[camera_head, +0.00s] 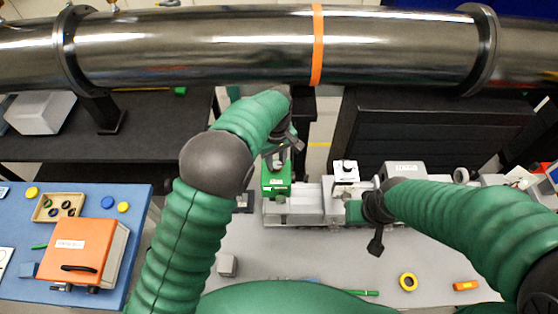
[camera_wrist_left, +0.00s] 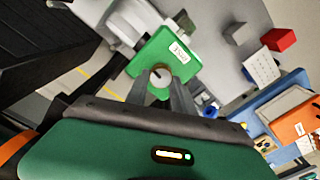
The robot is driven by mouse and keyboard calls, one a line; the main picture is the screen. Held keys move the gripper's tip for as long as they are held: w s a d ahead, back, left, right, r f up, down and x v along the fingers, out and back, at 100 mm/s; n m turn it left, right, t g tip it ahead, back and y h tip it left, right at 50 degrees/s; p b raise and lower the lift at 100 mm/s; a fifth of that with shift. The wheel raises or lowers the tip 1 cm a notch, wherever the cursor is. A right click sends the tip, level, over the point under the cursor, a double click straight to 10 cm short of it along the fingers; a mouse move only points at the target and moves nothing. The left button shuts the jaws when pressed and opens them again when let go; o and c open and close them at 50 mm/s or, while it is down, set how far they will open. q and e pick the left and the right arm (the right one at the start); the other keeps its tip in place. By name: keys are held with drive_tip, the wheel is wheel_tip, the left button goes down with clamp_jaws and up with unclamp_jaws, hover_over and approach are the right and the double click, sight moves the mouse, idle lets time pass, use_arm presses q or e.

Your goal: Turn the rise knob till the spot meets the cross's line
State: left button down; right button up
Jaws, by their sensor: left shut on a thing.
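A green block (camera_head: 276,178) with a white label stands on the grey stage assembly at the middle of the bench. My left gripper (camera_head: 281,156) comes down over its top. In the left wrist view the fingers (camera_wrist_left: 160,88) are shut on a pale round knob (camera_wrist_left: 160,75) on the green block (camera_wrist_left: 165,56). I cannot read the label well enough to confirm it is the rise knob. My right gripper (camera_head: 360,211) is low beside the stage, and its fingers are mostly hidden. I cannot make out the spot or the cross.
A white-topped block (camera_head: 345,171) with a dark knob stands right of the green one. A steel beam pipe (camera_head: 200,45) crosses above. An orange case (camera_head: 85,250) sits on the blue mat.

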use_arm(q)
drive_tip(key=shift+a+f, duration=0.15)
drive_tip(key=shift+s+d+m, duration=0.1)
drive_tip(key=shift+d+m, duration=0.2)
drive_tip(key=shift+a+m+b, duration=0.1)
drive_tip(key=shift+m+b, duration=0.4)
drive_tip(key=shift+m, duration=0.7)
drive_tip(key=m, duration=0.3)
drive_tip(key=shift+d, duration=0.2)
drive_tip(key=shift+m+b, duration=0.35)
drive_tip(key=shift+m, duration=0.55)
use_arm(e)
drive_tip(key=shift+a+f, duration=0.45)
drive_tip(key=shift+f, duration=0.35)
